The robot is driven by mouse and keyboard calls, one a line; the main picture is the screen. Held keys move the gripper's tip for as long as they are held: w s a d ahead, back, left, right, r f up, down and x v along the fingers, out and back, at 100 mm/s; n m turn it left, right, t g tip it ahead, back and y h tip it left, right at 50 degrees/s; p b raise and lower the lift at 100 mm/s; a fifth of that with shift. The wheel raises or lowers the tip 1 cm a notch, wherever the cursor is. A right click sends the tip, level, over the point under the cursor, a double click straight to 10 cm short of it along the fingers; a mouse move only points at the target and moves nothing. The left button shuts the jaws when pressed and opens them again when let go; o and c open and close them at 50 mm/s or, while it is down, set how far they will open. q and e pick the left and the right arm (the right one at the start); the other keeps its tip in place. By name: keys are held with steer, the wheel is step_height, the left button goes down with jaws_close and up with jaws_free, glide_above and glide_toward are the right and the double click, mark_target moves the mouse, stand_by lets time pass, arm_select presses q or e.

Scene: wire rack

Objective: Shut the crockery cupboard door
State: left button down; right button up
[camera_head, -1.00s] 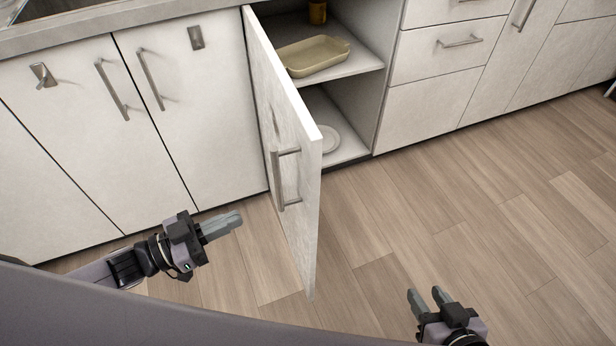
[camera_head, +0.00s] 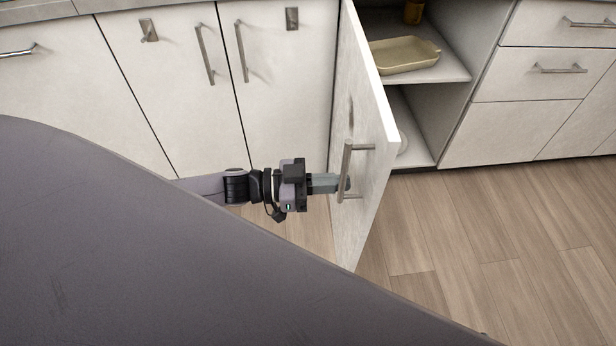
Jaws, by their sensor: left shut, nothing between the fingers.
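The crockery cupboard door (camera_head: 362,125) is white and stands wide open, jutting out from the cabinet front. Its hinged edge is on the left, and a metal bar handle (camera_head: 345,170) is on its left-facing side. The open cupboard to its right shows a shelf (camera_head: 455,70) with a yellow dish (camera_head: 405,54) on it and part of a white plate (camera_head: 403,142) below. My left gripper (camera_head: 345,184) is shut and empty, its fingertips at the handle. I cannot tell whether they touch the door. My right gripper is out of view.
Closed white cabinet doors (camera_head: 180,110) with handles and small hooks stand left of the open door. Drawers (camera_head: 535,75) are on the right. The wooden floor (camera_head: 480,240) right of the door is clear.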

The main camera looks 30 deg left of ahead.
arm_select(q)
steer(key=shift+x, duration=1)
steer(key=shift+d, duration=0.15)
